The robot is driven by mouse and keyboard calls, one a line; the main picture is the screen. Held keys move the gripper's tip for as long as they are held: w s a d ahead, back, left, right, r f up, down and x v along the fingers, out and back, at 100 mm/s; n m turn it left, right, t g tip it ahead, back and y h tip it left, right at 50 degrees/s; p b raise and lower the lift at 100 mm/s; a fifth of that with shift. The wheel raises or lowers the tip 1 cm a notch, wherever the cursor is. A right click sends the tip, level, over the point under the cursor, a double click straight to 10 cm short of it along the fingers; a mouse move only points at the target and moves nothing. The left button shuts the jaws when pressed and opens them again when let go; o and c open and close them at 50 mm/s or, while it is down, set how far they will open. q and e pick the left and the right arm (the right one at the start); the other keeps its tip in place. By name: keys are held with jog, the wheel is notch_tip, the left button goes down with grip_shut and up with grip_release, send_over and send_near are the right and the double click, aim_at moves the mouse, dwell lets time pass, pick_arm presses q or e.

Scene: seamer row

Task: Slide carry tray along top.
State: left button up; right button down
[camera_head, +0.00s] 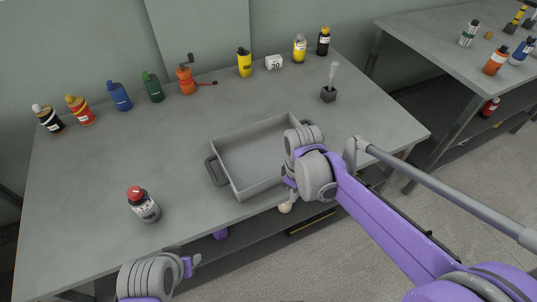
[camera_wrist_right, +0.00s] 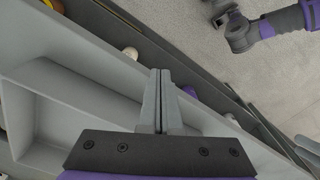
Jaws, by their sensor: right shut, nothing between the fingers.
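The grey carry tray (camera_head: 237,165) lies on the bench top near its front edge. It looks empty, and a dark handle (camera_head: 216,171) shows on its left end. My right arm covers its right end. My right gripper (camera_head: 289,183) is at the tray's front right side. In the right wrist view its fingers (camera_wrist_right: 160,85) are shut with nothing between them, beside the tray's wall (camera_wrist_right: 70,80). Whether they touch the tray I cannot tell. My left gripper (camera_head: 190,266) is low in front of the bench, apart from the tray, its fingers too small to read.
A red-capped bottle (camera_head: 145,205) stands left of the tray on the bench top (camera_head: 95,165). Several bottles, an orange grinder (camera_head: 186,81) and a number block (camera_head: 274,62) line the back. A brush in a dark block (camera_head: 329,93) stands at back right. Bench left of the tray is mostly clear.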

aim_at(274, 169)
dwell(0.3)
jog(key=shift+w+a, duration=0.25)
jog(key=shift+w, duration=0.4)
jog(key=shift+w+a, duration=0.25)
jog(key=shift+w, duration=0.35)
jog(key=shift+w+a, duration=0.25)
jog(key=shift+w, duration=0.4)
jog(key=shift+w+a, duration=0.2)
jog(key=shift+w, duration=0.35)
jog(key=shift+w+a, duration=0.2)
jog(key=shift+w, duration=0.3)
jog(key=shift+w+a, duration=0.35)
jog(key=shift+w, duration=0.45)
jog(key=shift+w+a+p, duration=0.1)
jog(key=shift+w+a, duration=0.15)
jog(key=shift+w, duration=0.4)
jog(key=shift+w+a+p, duration=0.1)
jog(key=shift+w+a, duration=0.15)
jog(key=shift+w, duration=0.35)
jog(key=shift+w+a+p, duration=0.1)
jog(key=shift+w+a, duration=0.15)
jog(key=shift+w, duration=0.4)
